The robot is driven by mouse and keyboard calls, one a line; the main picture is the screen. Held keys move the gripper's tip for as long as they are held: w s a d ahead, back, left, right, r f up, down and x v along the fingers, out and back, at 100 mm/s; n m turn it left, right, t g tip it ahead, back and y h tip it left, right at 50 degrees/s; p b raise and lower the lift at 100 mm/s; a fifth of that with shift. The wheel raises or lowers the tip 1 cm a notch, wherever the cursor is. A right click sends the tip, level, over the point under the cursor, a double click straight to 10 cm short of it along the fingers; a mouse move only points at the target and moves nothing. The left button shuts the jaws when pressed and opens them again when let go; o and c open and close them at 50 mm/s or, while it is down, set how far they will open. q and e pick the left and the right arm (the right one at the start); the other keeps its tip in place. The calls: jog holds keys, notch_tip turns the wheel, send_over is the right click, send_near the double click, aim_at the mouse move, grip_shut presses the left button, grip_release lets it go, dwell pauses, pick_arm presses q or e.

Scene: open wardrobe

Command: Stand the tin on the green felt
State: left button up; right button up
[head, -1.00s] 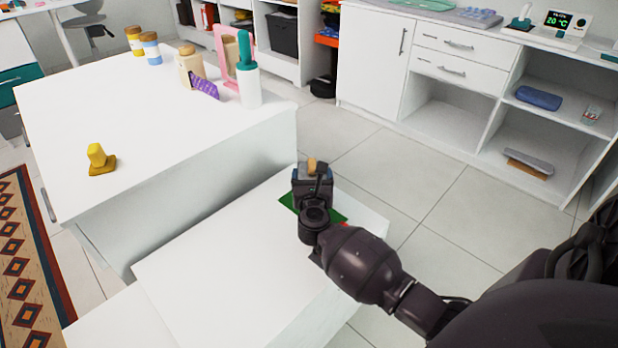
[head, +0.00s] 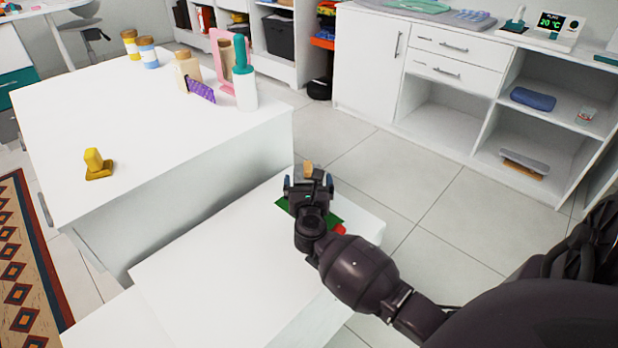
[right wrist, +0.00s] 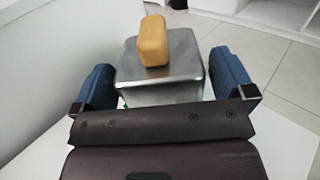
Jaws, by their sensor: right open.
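The tin is a grey metal box with a wooden knob on its lid. It shows in the right wrist view (right wrist: 190,62) and, partly hidden by my gripper, in the head view (head: 299,172). It stands upright at the far end of the low white surface. The green felt (head: 333,217) shows around and beneath my right gripper (head: 308,184). The tin appears to stand on the felt, but its base is mostly hidden. In the right wrist view my right gripper (right wrist: 165,84) is open, with a blue finger on each side of the tin and visible gaps. My left gripper is not in view.
A small red object (head: 340,229) lies beside the felt. The taller white cabinet top (head: 150,130) at left holds a yellow stamp-like object (head: 97,164) and several bottles at the back. The near part of the low white surface (head: 220,265) is clear.

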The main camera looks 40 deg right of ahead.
pick_arm(q)
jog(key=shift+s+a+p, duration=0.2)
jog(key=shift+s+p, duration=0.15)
jog(key=shift+p, duration=0.2)
pick_arm(e)
jog(key=v, duration=1)
jog(key=shift+a, duration=0.15)
